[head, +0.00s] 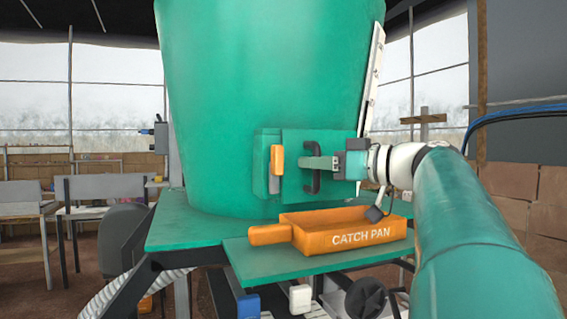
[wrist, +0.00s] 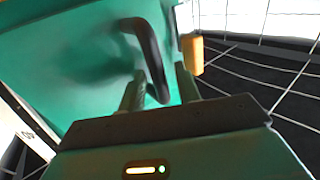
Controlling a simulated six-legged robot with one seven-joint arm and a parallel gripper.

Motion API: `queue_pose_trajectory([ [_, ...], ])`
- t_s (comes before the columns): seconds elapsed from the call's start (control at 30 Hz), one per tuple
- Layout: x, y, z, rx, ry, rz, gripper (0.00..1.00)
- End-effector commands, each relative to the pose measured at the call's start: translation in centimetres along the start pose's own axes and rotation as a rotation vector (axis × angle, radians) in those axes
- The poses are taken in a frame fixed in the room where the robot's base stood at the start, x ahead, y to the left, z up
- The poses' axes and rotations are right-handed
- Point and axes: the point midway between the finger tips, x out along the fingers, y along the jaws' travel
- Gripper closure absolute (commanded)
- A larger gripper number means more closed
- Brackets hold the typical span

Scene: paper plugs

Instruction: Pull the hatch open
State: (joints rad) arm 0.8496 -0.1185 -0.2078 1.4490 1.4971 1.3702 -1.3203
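The hatch (head: 298,141) is a flat green panel on the front of a large green tub (head: 265,80). It looks close against the tub; any small gap at its edge cannot be told. Its black upright handle (head: 314,184) also shows in the wrist view (wrist: 151,50). My gripper (head: 318,163) is at the handle, reaching in from the right. In the wrist view my gripper's two fingers (wrist: 160,88) stand apart on either side of the handle, with gaps visible. An orange latch-like piece (head: 277,160) is left of the hatch, also seen in the wrist view (wrist: 193,54).
An orange catch pan (head: 345,238) sits on a green shelf (head: 270,270) just below the hatch and under my wrist. A white strip (head: 373,75) runs up the tub's right side. Chairs (head: 100,188) and a low brick wall stand behind at left.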

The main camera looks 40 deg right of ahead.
Motion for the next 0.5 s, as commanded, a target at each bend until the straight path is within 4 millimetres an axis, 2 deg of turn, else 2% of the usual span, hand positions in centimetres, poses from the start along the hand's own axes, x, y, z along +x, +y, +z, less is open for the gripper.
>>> queue_pose_trajectory([
  [0.3, 0.50, 0.02, 0.04, 0.001, -0.001, -0.001, 0.67],
  [0.47, 0.47, 0.03, 0.04, 0.001, -0.001, -0.001, 0.98],
  [0.5, 0.47, 0.03, 0.04, 0.001, -0.001, -0.001, 1.00],
])
